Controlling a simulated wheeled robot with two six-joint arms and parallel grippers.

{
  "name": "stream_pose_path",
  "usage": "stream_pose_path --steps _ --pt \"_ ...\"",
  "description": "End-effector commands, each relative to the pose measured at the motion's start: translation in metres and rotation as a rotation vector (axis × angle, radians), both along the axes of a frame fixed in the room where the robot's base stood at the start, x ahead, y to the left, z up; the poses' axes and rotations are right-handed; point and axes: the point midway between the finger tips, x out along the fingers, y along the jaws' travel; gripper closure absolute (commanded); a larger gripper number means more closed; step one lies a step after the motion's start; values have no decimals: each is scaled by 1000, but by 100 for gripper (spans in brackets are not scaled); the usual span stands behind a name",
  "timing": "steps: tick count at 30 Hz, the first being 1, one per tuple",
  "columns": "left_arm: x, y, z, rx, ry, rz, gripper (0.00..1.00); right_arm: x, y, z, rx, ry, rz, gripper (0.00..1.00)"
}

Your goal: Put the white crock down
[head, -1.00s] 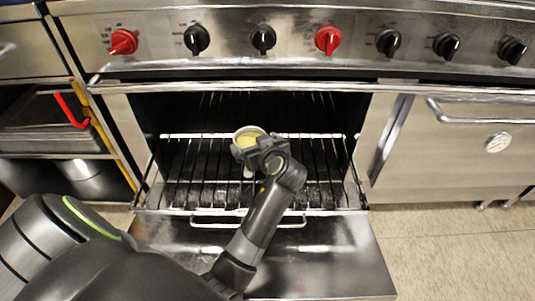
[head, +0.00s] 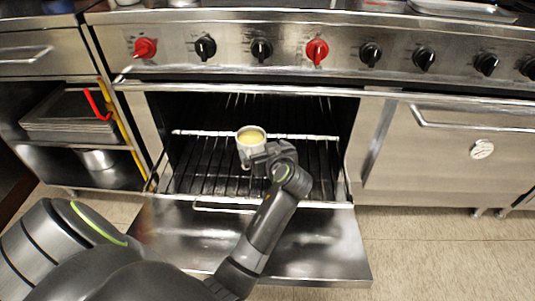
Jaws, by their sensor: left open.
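The white crock (head: 250,138) with yellow contents stands upright on the oven rack (head: 205,180), just inside the open oven. My left gripper (head: 256,155) is open at the near side of the crock. The gripper hides part of the crock's lower right side. I cannot tell whether the fingers still touch it. My right gripper is not in view.
The oven door (head: 330,246) is folded down in front of the rack. A row of red and black knobs runs above the opening. Trays (head: 68,115) and a metal pot (head: 97,160) sit on shelves at the left. The rack is free on both sides of the crock.

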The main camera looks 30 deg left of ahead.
Motion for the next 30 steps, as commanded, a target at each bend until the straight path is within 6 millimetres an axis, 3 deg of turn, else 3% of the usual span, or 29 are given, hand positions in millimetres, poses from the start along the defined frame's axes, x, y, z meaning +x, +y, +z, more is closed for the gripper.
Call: stream_pose_path --steps 11,19,23,30 --pt "0 0 3 3 -1 -25 0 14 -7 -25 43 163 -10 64" --pt "-23 -11 6 85 -92 -383 0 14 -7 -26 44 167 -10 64" --pt "-52 -27 33 181 -221 -587 0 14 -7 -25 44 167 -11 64" --pt "-132 -51 113 396 -533 -792 0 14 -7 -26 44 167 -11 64"
